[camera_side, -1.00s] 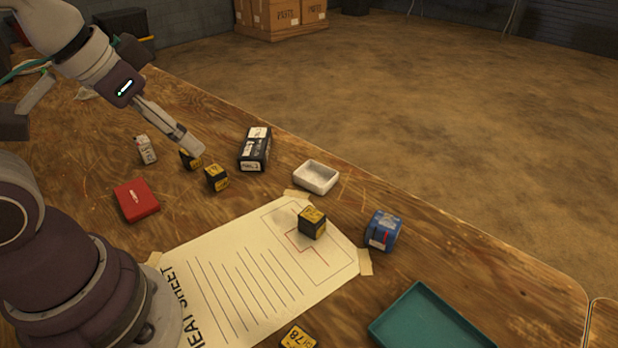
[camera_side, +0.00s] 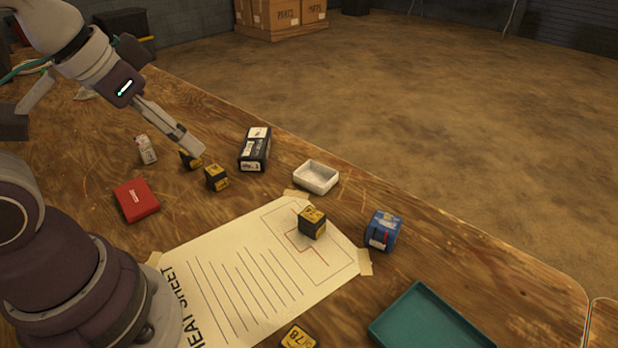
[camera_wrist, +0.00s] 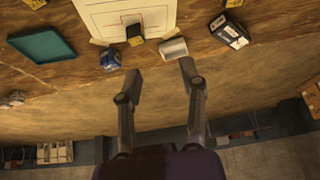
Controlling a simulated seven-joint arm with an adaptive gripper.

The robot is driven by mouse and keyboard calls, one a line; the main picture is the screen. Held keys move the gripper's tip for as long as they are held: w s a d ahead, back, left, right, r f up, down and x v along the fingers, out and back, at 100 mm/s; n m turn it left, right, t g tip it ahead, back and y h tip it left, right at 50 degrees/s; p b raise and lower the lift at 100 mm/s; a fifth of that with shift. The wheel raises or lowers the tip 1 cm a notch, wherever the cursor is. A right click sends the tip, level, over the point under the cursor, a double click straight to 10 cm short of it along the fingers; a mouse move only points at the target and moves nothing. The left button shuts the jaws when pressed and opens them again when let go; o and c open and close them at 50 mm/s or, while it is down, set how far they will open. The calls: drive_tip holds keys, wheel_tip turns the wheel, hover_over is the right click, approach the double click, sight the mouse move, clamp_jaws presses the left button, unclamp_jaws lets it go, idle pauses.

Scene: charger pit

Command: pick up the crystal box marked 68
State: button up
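Several small black-and-yellow boxes are in the side view. One box (camera_side: 312,223) sits on the printed sheet, and one marked 78 (camera_side: 298,337) is at the bottom edge. Another box (camera_side: 216,178) stands on the bare wood, and a further box (camera_side: 186,160) is partly hidden behind my gripper (camera_side: 194,150). I cannot clearly read 68 on any of them. In the wrist view, a box (camera_wrist: 234,3) is cut by the top edge, and the sheet's box (camera_wrist: 135,34) lies beyond the fingertips. My gripper (camera_wrist: 160,70) is open and empty there.
A black box (camera_side: 255,150), white dish (camera_side: 316,178), blue roll-like object (camera_side: 383,231), red box (camera_side: 137,200) and small white carton (camera_side: 146,149) stand on the wooden table. A teal tray (camera_side: 425,322) is at front right. The table's far edge runs behind them.

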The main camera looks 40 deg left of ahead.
idle(0.3)
drive_tip(key=o, duration=0.5)
drive_tip(key=shift+c, duration=0.2)
drive_tip(key=n+g, duration=0.6)
drive_tip(key=n, duration=1.1)
hover_over(215, 169)
drive_tip(key=f, duration=1)
drive_tip(key=shift+s+f, duration=0.1)
drive_tip(key=shift+s, duration=0.15)
drive_tip(key=f, duration=0.9)
drive_tip(key=shift+w+f, duration=0.2)
drive_tip(key=shift+f, duration=0.15)
